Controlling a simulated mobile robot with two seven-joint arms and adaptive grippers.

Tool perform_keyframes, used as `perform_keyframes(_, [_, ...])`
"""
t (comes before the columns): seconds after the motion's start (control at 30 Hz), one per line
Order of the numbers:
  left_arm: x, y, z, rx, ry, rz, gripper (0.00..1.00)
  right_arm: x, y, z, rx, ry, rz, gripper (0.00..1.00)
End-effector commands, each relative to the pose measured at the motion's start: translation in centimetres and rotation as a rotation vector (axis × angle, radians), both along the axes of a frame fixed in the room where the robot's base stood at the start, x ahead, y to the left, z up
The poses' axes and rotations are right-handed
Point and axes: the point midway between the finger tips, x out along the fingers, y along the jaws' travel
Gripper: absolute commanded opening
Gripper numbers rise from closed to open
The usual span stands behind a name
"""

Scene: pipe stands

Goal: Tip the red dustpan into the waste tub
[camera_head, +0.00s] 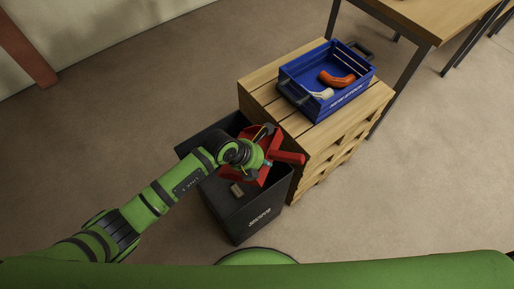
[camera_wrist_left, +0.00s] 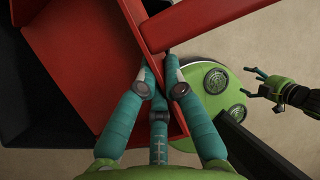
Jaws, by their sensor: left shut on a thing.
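The red dustpan (camera_head: 288,157) is over the black waste tub (camera_head: 268,212), its handle pointing right toward the wooden crate stand. My left gripper (camera_head: 267,160) is shut on the dustpan and partly hides its pan. In the left wrist view, the dustpan (camera_wrist_left: 90,60) fills the upper left, and my left gripper (camera_wrist_left: 160,70) closes near the foot of its handle. The pan looks tilted, but its exact angle is unclear. A small brown block (camera_head: 237,190) shows inside the tub's outline. My right gripper (camera_wrist_left: 262,85) shows at the right of the left wrist view, fingers apart and empty.
The slatted wooden stand (camera_head: 290,118) is close beside the tub on the right. On it sits a blue crate (camera_head: 345,98) holding an orange-red curved piece (camera_head: 337,79) and a pale one. A wooden table (camera_head: 440,18) stands behind. The floor at left is clear.

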Motion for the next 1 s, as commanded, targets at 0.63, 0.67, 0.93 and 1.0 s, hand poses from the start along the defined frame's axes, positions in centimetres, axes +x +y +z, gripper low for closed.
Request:
perform_keyframes(0.63, [-0.1, -0.5, -4.8, 0.339, -0.154, 0.0, 0.0, -0.6, -0.2, -2.9, -0.002, 0.011, 0.001, 0.81])
perform_keyframes(0.67, [-0.1, -0.5, -4.8, 0.339, -0.154, 0.001, 0.0, -0.6, -0.2, -2.9, -0.002, 0.011, 0.001, 0.81])
perform_keyframes(0.93, [-0.2, -0.5, -4.7, 0.34, -0.153, 0.001, 0.0, -0.7, -0.2, -2.8, -0.003, 0.012, 0.0, 0.81])
perform_keyframes(1.0, [-0.2, -0.5, -4.7, 0.34, -0.153, 0.001, 0.0, -0.7, -0.2, -2.8, -0.003, 0.012, 0.0, 0.81])
